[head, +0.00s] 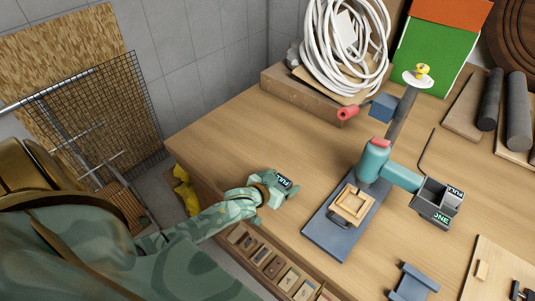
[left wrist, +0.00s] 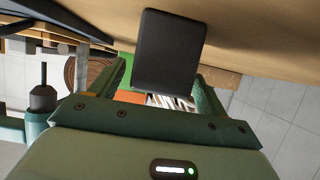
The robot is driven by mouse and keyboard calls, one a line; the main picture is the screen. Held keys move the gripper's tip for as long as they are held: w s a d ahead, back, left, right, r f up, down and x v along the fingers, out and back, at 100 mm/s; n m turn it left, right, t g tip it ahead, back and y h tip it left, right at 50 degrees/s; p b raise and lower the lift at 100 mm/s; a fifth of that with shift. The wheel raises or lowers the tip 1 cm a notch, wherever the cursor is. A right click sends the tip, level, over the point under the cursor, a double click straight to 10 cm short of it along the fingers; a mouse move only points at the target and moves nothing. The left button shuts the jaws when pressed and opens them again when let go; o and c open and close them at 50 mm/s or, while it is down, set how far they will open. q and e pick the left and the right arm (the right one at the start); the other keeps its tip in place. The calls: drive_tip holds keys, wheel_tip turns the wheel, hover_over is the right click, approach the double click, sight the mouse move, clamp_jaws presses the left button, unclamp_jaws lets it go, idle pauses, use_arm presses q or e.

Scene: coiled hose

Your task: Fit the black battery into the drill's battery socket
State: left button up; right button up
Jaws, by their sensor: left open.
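The teal drill (head: 374,162) with a red top stands nose down over a blue-grey plate (head: 325,228). Its handle reaches right to a dark grey, hollow-looking boxy end (head: 436,203), which I take as the battery socket. My left gripper (head: 282,188) is low at the table's front-left edge, left of the plate. The drill's chuck (left wrist: 43,97) shows there too. My right gripper is out of view.
A wooden frame (head: 361,208) sits on the plate. A blue-grey bracket (head: 412,285) lies near the front. A coiled white hose (head: 345,45), a red cylinder (head: 347,113) and a blue block (head: 384,107) are at the back. Bare tabletop lies between gripper and hose.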

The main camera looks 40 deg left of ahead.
use_arm(q)
drive_tip(key=d+f+p+v, duration=0.1)
drive_tip(key=p+v, duration=0.2)
drive_tip(key=v, duration=1.3)
drive_tip(key=s+f+g, duration=0.2)
drive_tip(key=s+f, duration=0.2)
drive_tip(key=f, duration=0.4)
drive_tip(key=s+f+g+y, duration=0.1)
drive_tip(key=s+f+g, duration=0.1)
drive_tip(key=s+f, duration=0.35)
drive_tip(key=s+f+g, duration=0.2)
drive_tip(key=f, duration=0.8)
drive_tip(key=s+d+f+m+g, duration=0.1)
drive_tip(key=s+d+f+g, duration=0.15)
drive_tip(key=s+f, duration=0.4)
drive_tip(key=s+d+f+m+g, duration=0.1)
drive_tip(key=s+f+m+g, duration=0.2)
drive_tip(key=s, duration=0.7)
drive_tip(key=s+f+n+b, duration=0.1)
drive_tip(key=s+f+b, duration=0.2)
drive_tip(key=f+b, duration=1)
drive_tip(key=shift+f, duration=0.7)
drive_tip(key=shift+a+b, duration=0.1)
drive_tip(key=shift+b, duration=0.2)
